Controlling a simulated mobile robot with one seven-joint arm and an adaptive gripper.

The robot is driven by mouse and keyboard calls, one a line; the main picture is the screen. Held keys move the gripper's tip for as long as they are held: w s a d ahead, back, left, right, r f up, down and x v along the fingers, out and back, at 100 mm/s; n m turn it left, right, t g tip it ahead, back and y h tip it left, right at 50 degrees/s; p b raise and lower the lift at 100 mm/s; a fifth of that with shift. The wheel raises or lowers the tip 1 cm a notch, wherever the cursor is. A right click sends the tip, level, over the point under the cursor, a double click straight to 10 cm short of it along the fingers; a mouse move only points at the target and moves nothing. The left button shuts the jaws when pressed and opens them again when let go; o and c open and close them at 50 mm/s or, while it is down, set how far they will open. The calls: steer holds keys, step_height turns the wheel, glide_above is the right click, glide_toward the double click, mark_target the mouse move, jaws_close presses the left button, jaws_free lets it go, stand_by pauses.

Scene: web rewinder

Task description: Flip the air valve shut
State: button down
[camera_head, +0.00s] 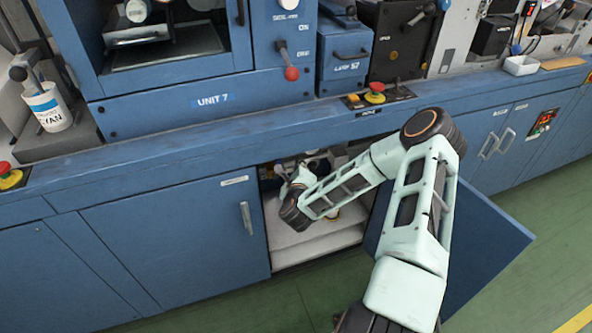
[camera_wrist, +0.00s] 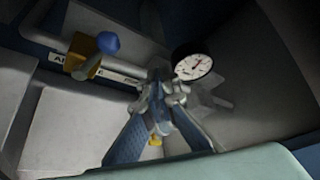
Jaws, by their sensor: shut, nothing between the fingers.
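The air valve (camera_wrist: 82,55) is a brass-yellow body with a blue ball knob at upper left in the wrist view. It is mounted by a white label strip, partly hidden, whose text I cannot fully read. My gripper (camera_wrist: 160,85) is shut and empty, to the right of the valve and apart from it in the picture. In the head view my arm reaches into the open cabinet (camera_head: 318,255) under UNIT 7. There the valve cannot be made out, and my fingers are not clear.
A round white-faced gauge (camera_wrist: 192,67) is right beside my fingertips in the wrist view. A small yellow part (camera_wrist: 155,141) shows between the fingers. The open cabinet door (camera_head: 490,245) stands to the right of the opening. Green floor (camera_head: 300,305) lies in front.

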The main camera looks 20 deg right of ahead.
steer(key=s+a, duration=0.5)
steer(key=s, duration=0.3)
steer(key=shift+s+p, duration=0.35)
steer(key=shift+p, duration=0.1)
steer(key=shift+f, duration=0.15)
